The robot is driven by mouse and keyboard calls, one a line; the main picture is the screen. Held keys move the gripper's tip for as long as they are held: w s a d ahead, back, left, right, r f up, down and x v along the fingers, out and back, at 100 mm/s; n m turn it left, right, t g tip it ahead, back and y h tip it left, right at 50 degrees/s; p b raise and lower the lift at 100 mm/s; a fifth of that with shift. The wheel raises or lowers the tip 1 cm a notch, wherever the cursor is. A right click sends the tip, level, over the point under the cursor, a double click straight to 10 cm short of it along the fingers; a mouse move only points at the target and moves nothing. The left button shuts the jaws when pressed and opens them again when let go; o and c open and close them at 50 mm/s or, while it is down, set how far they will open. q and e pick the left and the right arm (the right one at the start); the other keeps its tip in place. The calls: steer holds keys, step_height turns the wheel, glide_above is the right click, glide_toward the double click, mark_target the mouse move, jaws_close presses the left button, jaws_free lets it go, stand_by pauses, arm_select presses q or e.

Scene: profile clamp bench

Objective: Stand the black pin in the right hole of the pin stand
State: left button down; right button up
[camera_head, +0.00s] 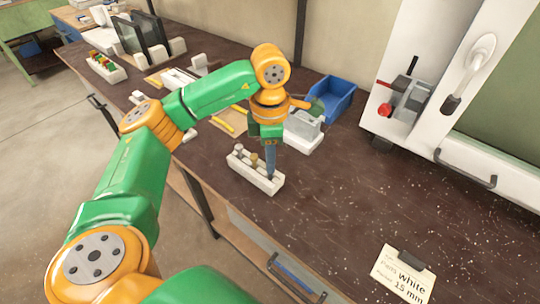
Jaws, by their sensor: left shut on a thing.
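The pin stand (262,183) is a long whitish block on the dark bench top, in the middle of the view. A grey-topped pin (239,150) stands at its left end and a tan pin (254,159) stands near its middle. My left gripper (270,174) points straight down over the right end of the stand. It is shut on the black pin, which is mostly hidden between the fingers at this size. I cannot tell whether the pin's lower end is inside the right hole. My right gripper is not in view.
Behind the gripper are a grey-and-white block fixture (305,133) and a blue bin (331,98). A white machine with a red knob (384,110) stands at the right back. A note card (403,273) lies at the front right. The bench right of the stand is clear.

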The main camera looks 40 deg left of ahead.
arm_select(q)
steer(key=shift+f+b, duration=0.3)
steer(key=shift+f, duration=0.2)
steer(key=shift+r, duration=0.1)
steer(key=c, duration=0.6)
jaws_free()
steer(key=shift+c, duration=0.2)
steer(key=shift+r, duration=0.1)
step_height(320, 180, up, 8)
steer(key=p, duration=0.7)
